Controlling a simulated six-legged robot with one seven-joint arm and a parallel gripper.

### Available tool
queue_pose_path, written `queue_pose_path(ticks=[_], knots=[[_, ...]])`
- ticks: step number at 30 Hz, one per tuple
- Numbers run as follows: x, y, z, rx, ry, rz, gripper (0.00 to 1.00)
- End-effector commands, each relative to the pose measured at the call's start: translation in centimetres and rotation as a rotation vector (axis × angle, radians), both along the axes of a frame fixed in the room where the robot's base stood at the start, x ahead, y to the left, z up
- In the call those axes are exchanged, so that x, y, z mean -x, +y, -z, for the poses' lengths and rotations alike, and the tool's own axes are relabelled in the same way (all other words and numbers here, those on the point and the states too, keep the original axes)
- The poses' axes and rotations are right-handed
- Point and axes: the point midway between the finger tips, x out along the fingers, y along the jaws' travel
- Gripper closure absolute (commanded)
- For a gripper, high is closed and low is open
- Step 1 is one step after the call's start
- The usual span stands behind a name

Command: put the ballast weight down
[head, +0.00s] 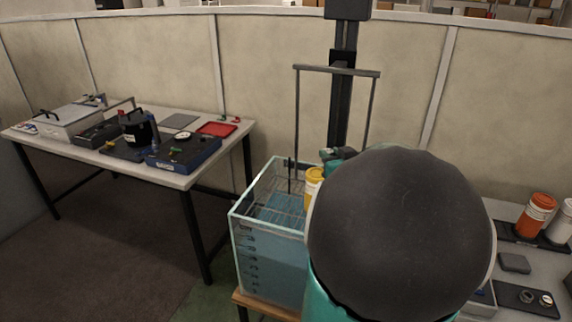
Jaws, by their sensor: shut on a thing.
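My arm's large dark rounded link fills the centre right of the head view and hides what lies behind it. A small teal and dark part, probably of my arm, shows above the water tank, but I cannot make out my gripper's fingers. I cannot pick out the ballast weight with certainty. A yellow cylinder with a pale band (314,184) shows at the tank's right side, partly hidden by my arm. The clear tank (266,262) holds blue water and a wire rack (283,208).
The left table (60,143) carries a case, dark devices and a red tray (217,129). At right, an orange cylinder (536,217) and a white cylinder (561,224) stand on a dark mat.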

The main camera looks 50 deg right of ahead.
Motion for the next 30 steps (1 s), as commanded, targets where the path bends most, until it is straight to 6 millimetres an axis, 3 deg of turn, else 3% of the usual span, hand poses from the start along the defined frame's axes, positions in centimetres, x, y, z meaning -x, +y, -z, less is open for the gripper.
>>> queue_pose_path(ticks=[3, 12, 17, 24, 30], knots=[[-2.3, -1.5, 1.4, -0.005, 0.0, -0.001, 0.96], [-5.4, -3.6, 5.9, -0.002, -0.001, -0.001, 0.96], [-6.0, -4.0, 6.9, -0.001, -0.001, -0.001, 0.96], [-6.2, -4.1, 10.0, -0.002, 0.0, 0.0, 0.96], [-6.2, -4.1, 10.1, 0.001, 0.0, 0.0, 0.96]])
